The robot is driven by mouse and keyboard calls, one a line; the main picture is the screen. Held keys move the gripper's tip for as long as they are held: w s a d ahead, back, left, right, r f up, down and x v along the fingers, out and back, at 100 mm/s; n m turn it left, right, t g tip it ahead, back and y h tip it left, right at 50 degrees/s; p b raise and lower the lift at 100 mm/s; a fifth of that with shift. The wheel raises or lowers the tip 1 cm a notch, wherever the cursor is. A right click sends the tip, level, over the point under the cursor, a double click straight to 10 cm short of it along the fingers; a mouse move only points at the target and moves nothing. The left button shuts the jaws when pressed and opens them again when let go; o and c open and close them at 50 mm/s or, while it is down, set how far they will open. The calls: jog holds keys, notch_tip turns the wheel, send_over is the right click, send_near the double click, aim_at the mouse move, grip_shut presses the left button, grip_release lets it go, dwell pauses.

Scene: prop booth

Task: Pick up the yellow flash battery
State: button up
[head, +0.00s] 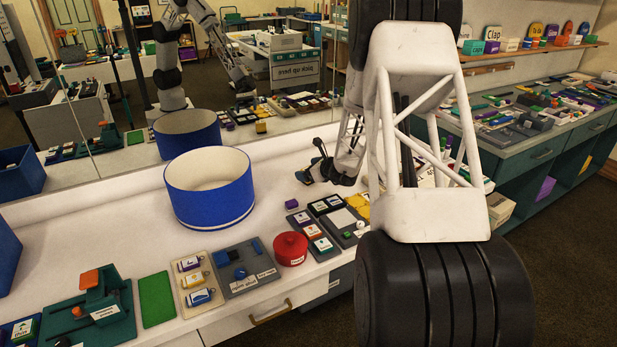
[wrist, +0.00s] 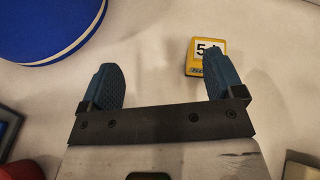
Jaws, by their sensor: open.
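The yellow battery (wrist: 206,57) shows in the wrist view as a small yellow block with a white label bearing a "5". It lies on the white counter, just beyond the tip of my gripper's right finger. My gripper (wrist: 163,84) is open, with two blue textured fingers and nothing but counter between them. In the head view my gripper (head: 314,170) is low over the counter, right of the large blue drum. My arm appears to hide the battery there; a small yellow block (head: 261,127) shows in the mirror.
The blue drum (head: 210,205) stands left of my gripper; its edge also shows in the wrist view (wrist: 45,30). A red lidded pot (head: 291,249), a grey tray (head: 243,268) and a green mat (head: 156,299) lie nearer the front edge. Bare counter lies between drum and gripper.

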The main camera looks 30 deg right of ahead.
jog(key=d+f+m, duration=0.1)
jog(key=d, duration=0.1)
jog(key=w+d+f+m+h, duration=0.1)
jog(key=d+f, duration=0.1)
jog(key=d+f+m+t+h, duration=0.1)
jog(key=d+f, duration=0.1)
jog(key=shift+w+d+f, duration=0.1)
jog(key=shift+w+f, duration=0.05)
jog(key=shift+f, duration=0.05)
jog(key=shift+w, duration=0.1)
jog(key=shift+x, duration=1.15)
jog(key=shift+w+f, duration=0.1)
jog(key=shift+x, duration=2.5)
jog(key=c, duration=1.2)
